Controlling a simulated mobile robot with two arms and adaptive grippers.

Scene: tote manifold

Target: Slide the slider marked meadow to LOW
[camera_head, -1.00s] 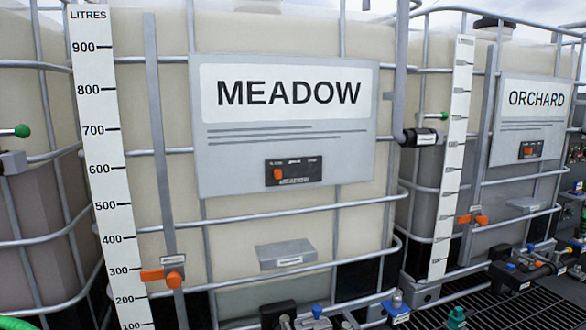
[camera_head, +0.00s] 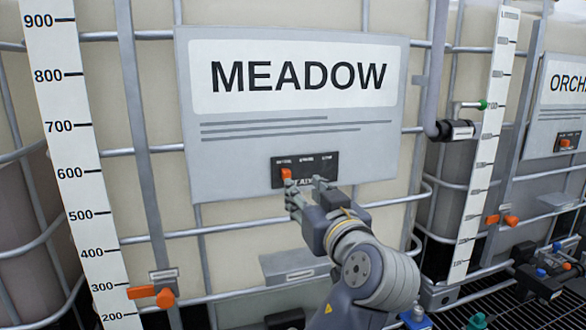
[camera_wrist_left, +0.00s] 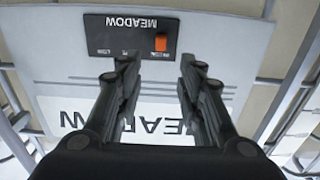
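The meadow slider is an orange knob (camera_head: 286,173) near the left end of a black panel (camera_head: 331,165) on the grey MEADOW board. In the left wrist view, turned upside down, the knob (camera_wrist_left: 161,42) stands on the panel, whose label reads MEADOW (camera_wrist_left: 130,22). Several small position labels run along the panel edge, too small to read surely. My left gripper (camera_head: 305,188) is at the panel's lower edge. Its fingers (camera_wrist_left: 159,63) are open, one to each side of the knob in the wrist view, with nothing between them; contact is not evident. My right gripper is not in view.
The MEADOW board (camera_head: 230,140) hangs on a caged tank. A litre scale (camera_head: 70,150) and an orange lever (camera_head: 143,292) are at left. A grey pipe (camera_head: 435,90) with a black fitting (camera_head: 457,130) is right of the board. A grey box (camera_head: 290,266) is below.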

